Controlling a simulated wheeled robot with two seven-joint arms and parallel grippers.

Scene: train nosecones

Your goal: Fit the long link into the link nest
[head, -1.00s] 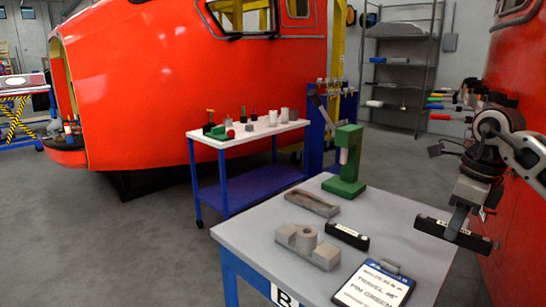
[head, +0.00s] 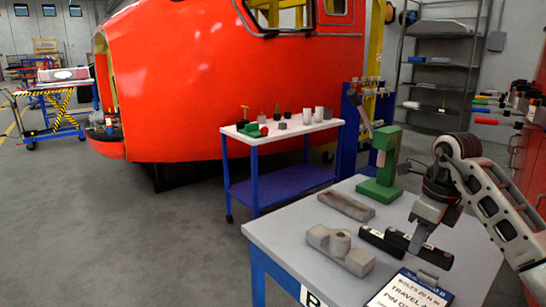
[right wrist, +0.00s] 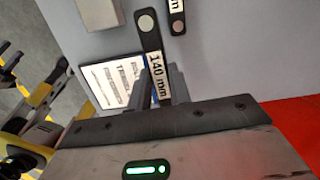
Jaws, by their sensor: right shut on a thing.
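My right gripper (head: 420,243) is shut on the long link (head: 438,259), a black bar held above the front right of the grey table. In the right wrist view the link (right wrist: 151,42) carries a white "140 mm" label and extends out from the fingers (right wrist: 161,88). A second black link (head: 371,238) lies on the table just left of the held one, partly hidden. A shallow grey tray with a long recess (head: 346,205), seemingly the link nest, lies empty farther back. My left gripper is not in view.
A grey block with a round boss (head: 340,252) sits at the table's left front. A green press-like stand (head: 382,170) stands at the back. A clipboard (head: 408,291) lies at the front edge. A white-topped cart (head: 290,132) stands behind.

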